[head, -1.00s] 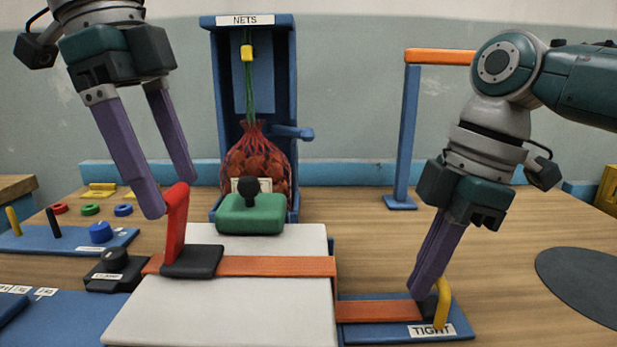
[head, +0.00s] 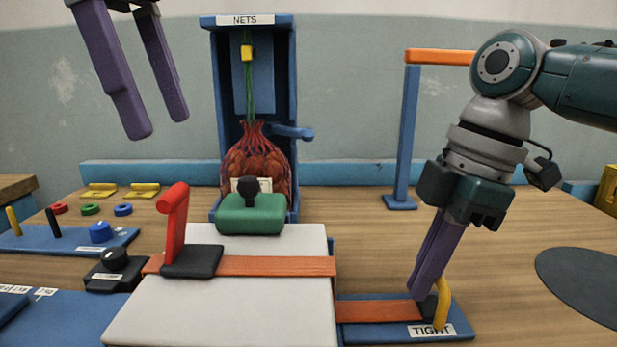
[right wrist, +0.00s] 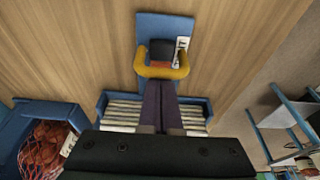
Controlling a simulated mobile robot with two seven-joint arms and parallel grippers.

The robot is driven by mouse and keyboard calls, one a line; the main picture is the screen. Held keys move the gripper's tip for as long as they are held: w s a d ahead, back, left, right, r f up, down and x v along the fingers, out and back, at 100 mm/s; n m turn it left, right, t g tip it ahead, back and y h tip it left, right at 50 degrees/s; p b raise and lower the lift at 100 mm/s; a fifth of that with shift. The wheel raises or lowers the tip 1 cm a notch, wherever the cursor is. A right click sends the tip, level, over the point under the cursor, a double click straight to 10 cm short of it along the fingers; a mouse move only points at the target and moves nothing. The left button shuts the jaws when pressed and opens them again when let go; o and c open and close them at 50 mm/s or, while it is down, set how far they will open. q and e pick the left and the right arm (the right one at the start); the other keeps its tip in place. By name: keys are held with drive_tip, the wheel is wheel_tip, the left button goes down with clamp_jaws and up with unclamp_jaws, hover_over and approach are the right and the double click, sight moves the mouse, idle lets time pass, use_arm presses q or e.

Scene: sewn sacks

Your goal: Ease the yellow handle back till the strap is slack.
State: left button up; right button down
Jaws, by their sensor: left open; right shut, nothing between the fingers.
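The yellow handle (head: 442,303) stands upright on a blue plate (head: 463,327) marked "TIGHT". The orange strap (head: 280,266) runs flat across the pale block to a dark piece beside the handle. My right gripper (head: 421,296) is shut with its fingertips down against or just beside the handle. In the right wrist view the yellow handle (right wrist: 162,72) spans across just past the fingertips, with nothing seen between them. My left gripper (head: 160,127) is open and empty, raised at the upper left. The red lever (head: 173,225) with its black base on the strap is apart from it.
A green block with a black knob (head: 250,213) sits at the back of the pale block (head: 225,310). A blue "NETS" stand (head: 213,100) holds a red net sack (head: 257,163) behind. A blue post (head: 406,140) with an orange arm stands behind my right gripper. Table at right is mostly clear.

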drive_tip(key=shift+a, duration=2.5)
drive_tip(key=c, duration=0.8)
unclamp_jaws()
use_arm(q)
drive_tip(key=shift+r, duration=0.1)
drive_tip(key=d+p+v, duration=0.1)
drive_tip(key=p+v, duration=0.6)
drive_tip(key=shift+d+r+p, duration=0.35)
drive_tip(key=shift+d, duration=0.05)
use_arm(e)
drive_tip(key=v, duration=0.7)
